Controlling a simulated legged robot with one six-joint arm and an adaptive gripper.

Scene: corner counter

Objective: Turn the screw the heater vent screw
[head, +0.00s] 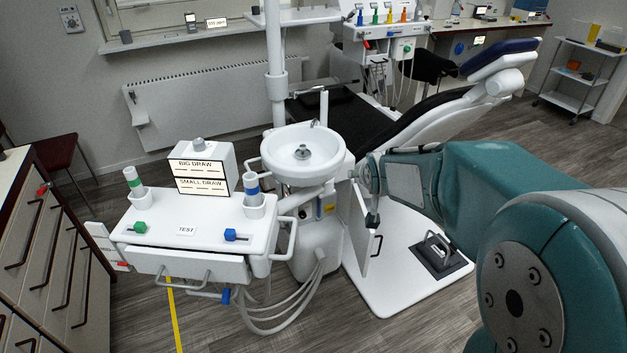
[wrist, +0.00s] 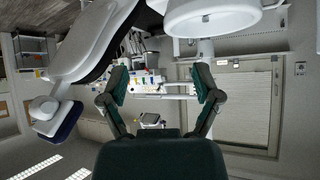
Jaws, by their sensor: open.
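My gripper (head: 369,195) is in front of the dental chair, right of the basin and well apart from the heater. In the upside-down wrist view, my gripper (wrist: 160,84) has its two fingers spread wide with nothing between them. Part of the heater (wrist: 268,40) shows at the upper right there.
The dental unit (head: 195,218) with its basin (head: 303,153) stands between my gripper and the heater. The dental chair (head: 440,115) lies behind my arm. A drawer cabinet (head: 60,265) is at the left, with a dark red stool (head: 62,158) behind it. Floor shows between stool and unit.

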